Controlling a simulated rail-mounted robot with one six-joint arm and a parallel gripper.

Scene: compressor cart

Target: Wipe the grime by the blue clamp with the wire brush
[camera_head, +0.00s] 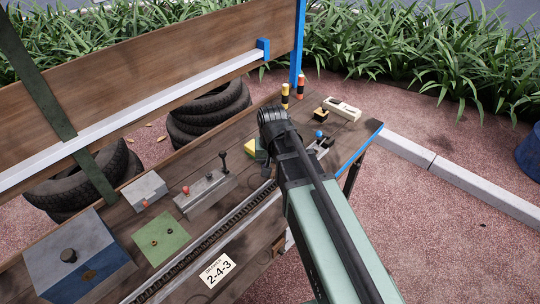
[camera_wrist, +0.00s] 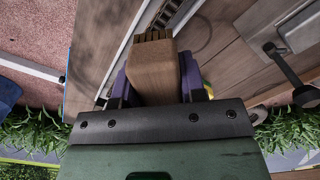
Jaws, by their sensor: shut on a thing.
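My gripper (camera_wrist: 155,88) is shut on a brown wooden block, which I take for the wire brush (camera_wrist: 152,68). Its ridged end points away from the wrist, over the bench beside a dark toothed strip. In the head view my arm hides the gripper and the brush. A blue bracket (camera_head: 263,48), possibly the blue clamp, sits at the right end of the pale rail on the back board. I cannot make out any grime for sure; a faint curved mark (camera_wrist: 203,38) shows on the wood in the wrist view.
The wooden bench carries a grey-blue box (camera_head: 105,262), a green plate (camera_head: 160,238), a grey block with a lever (camera_head: 205,194) and a "2-4-3" label (camera_head: 217,270). Striped posts (camera_head: 285,95) and a cream block (camera_head: 342,108) stand at the far end. Tyres (camera_head: 205,120) lie behind.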

